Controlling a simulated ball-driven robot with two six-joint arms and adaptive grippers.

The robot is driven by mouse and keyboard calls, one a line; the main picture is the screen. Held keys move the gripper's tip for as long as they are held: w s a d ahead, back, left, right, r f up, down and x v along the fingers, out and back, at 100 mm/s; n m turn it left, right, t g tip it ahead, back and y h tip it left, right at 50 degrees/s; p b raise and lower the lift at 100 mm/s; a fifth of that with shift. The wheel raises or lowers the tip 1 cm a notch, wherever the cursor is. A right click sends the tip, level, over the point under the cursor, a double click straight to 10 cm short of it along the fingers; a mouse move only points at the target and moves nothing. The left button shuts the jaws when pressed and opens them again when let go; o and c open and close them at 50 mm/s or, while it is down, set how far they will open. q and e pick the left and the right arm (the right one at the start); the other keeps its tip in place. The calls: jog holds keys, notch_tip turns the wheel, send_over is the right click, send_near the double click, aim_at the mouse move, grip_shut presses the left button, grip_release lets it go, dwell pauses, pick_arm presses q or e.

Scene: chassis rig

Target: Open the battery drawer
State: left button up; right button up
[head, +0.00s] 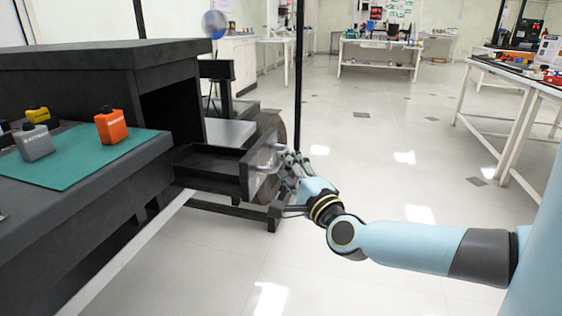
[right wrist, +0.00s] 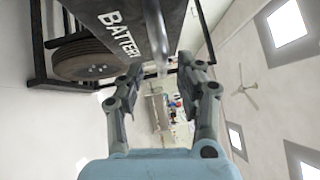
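The battery drawer (head: 213,162) is a dark, shallow tray standing out from the chassis, with its inside showing from above. Its front, lettered "BATTERY", shows in the right wrist view (right wrist: 112,40). The metal handle (right wrist: 157,35) is a bar on that front. My right gripper (head: 285,182) is just outside the drawer front. In the right wrist view its fingers (right wrist: 160,70) are apart, one on each side of the handle's end, with visible gaps to the bar. My left gripper is not in view.
The dark chassis (head: 110,60) fills the left. A wheel (head: 268,135) is behind the drawer. A white-legged table (head: 520,85) stands right; the floor between is mostly clear.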

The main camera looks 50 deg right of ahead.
jog(key=v, duration=0.8)
jog(key=shift+s, duration=0.3)
jog(key=shift+a+f, duration=0.1)
jog(key=shift+f, duration=0.05)
jog(key=s+a+f+n+g+y+p, duration=0.25)
jog(key=s+f+n, duration=0.2)
jog(key=f, duration=0.45)
jog(key=s+a+f+n+g+y+p, duration=0.1)
jog(key=s+a+f+n+g+p, duration=0.3)
jog(key=f, duration=0.5)
jog(key=s+a+f+n+g+y+p, duration=0.1)
jog(key=s+a+f+n+g+y, duration=0.25)
jog(key=f, duration=0.55)
jog(key=s+a+f+n+g, duration=0.2)
jog(key=s+f+n, duration=0.3)
jog(key=s, duration=0.7)
jog(key=s+a+f+n+g, duration=0.2)
jog(key=s+f+n+g, duration=0.3)
jog(key=s, duration=0.7)
jog(key=n, duration=0.2)
jog(key=shift+s+n+p, duration=0.2)
jog(key=shift+n+p, duration=0.1)
jog(key=shift+p, duration=0.1)
